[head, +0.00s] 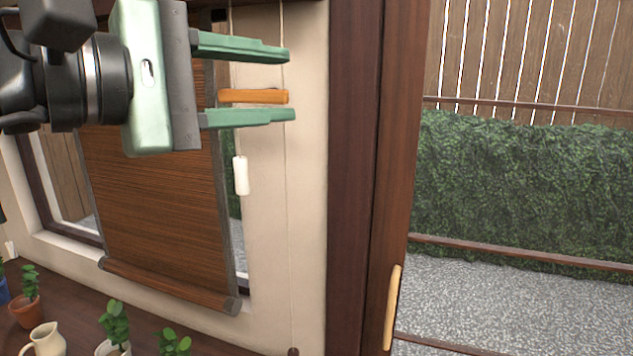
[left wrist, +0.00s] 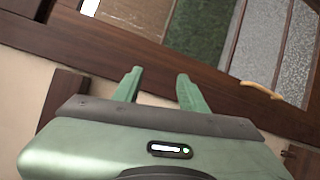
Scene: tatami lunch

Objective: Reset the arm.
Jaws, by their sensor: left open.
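My left gripper (head: 288,85) is in the upper left of the head view, its arm coming in from the left. Its two green fingers are apart and point right, in front of the cream wall. An orange-brown wooden bar (head: 253,96) shows between the fingers, apart from both in the picture; I cannot tell its depth. In the left wrist view, the open fingers (left wrist: 159,82) have no object between them; wall and dark wood show beyond. My right gripper is in neither view.
A brown woven blind (head: 150,190) hangs over the window, with a white pull (head: 241,175) beside it. Potted plants (head: 25,305) and a cream jug (head: 47,340) stand below. Dark door frame (head: 352,180) and light wooden handle (head: 392,307) are right of the gripper.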

